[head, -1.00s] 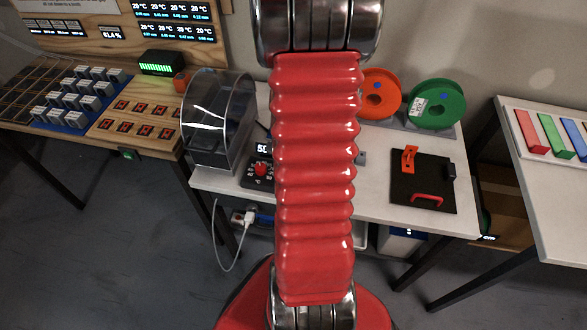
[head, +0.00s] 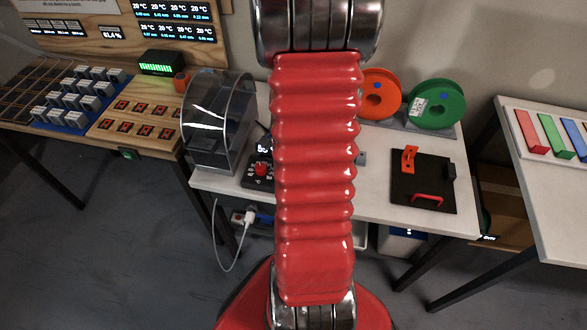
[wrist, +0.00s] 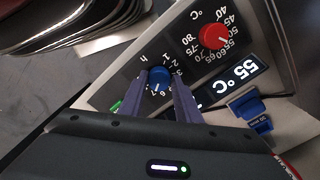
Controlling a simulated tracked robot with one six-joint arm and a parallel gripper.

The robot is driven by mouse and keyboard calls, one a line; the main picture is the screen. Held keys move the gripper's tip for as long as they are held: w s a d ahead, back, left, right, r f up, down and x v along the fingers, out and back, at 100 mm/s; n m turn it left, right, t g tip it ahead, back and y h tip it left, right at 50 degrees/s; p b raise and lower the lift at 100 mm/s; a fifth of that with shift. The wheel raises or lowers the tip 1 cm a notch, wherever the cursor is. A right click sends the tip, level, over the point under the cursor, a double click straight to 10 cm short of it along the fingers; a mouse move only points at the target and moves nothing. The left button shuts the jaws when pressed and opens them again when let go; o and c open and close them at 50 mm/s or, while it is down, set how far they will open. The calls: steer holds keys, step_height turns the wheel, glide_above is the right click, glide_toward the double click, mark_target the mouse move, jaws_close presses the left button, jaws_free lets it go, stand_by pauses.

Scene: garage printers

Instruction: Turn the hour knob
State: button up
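The hour knob (wrist: 158,77) is blue and round, with an "h" and a ring of small numbers around it, in the wrist view. My gripper (wrist: 159,80) has its two purple fingers on either side of it, seeming to touch its sides. The fingers hide part of the number ring. In the head view my red arm covers the gripper and the hour knob. The dark control panel (head: 249,182) shows there only in part, left of my arm.
A red temperature knob (wrist: 214,36), a display (wrist: 231,81) reading 55 °C and a blue switch (wrist: 251,107) lie close to the hour knob. A clear-walled drum (head: 216,120) stands behind the panel. Orange (head: 379,92) and green (head: 437,103) spools stand further right.

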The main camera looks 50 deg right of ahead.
steer(key=o, duration=0.4)
steer(key=shift+c, duration=0.2)
step_height(320, 180, up, 14)
steer(key=shift+f, duration=0.15)
stand_by(0.5)
stand_by(0.6)
